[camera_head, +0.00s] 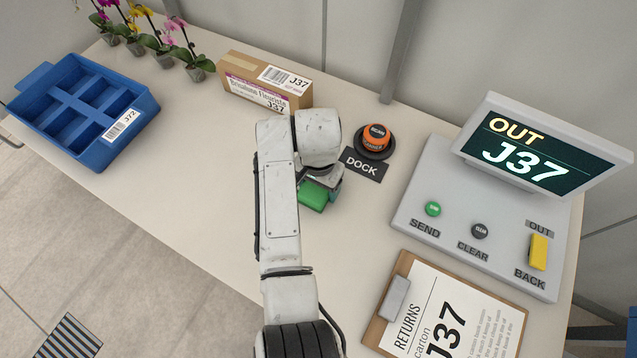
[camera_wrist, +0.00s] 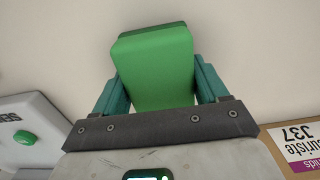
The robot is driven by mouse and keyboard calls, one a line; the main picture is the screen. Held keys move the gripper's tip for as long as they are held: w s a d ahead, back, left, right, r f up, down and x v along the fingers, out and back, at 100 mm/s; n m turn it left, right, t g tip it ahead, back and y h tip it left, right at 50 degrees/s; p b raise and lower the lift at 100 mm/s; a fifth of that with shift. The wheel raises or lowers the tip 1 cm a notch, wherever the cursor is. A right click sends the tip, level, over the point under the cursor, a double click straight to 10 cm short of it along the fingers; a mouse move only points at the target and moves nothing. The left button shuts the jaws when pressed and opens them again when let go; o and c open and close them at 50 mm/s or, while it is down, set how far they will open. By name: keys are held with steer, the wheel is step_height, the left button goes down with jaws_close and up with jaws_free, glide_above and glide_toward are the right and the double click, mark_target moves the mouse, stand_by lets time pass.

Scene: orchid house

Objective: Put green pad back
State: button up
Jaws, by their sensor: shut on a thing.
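The green pad (camera_head: 312,196) is a bright green block, seen below my arm in the head view and filling the middle of the wrist view (camera_wrist: 155,65). My gripper (camera_head: 326,186) is shut on it, with one teal finger on each side (camera_wrist: 160,88). The pad is over bare table, left of and a little nearer than the black DOCK label (camera_head: 364,165). I cannot tell whether its underside touches the table. My arm hides part of the gripper in the head view.
Behind the DOCK label stands an orange-topped black device (camera_head: 375,140). A carton marked J37 (camera_head: 262,85) is at the back. A blue crate (camera_head: 85,150) is left; a console (camera_head: 475,260) and a RETURNS clipboard (camera_head: 386,325) are right. The table's left front is clear.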

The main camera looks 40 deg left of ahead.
steer(key=o, duration=0.9)
steer(key=shift+f, duration=0.1)
steer(key=shift+o, duration=0.2)
step_height(320, 180, up, 12)
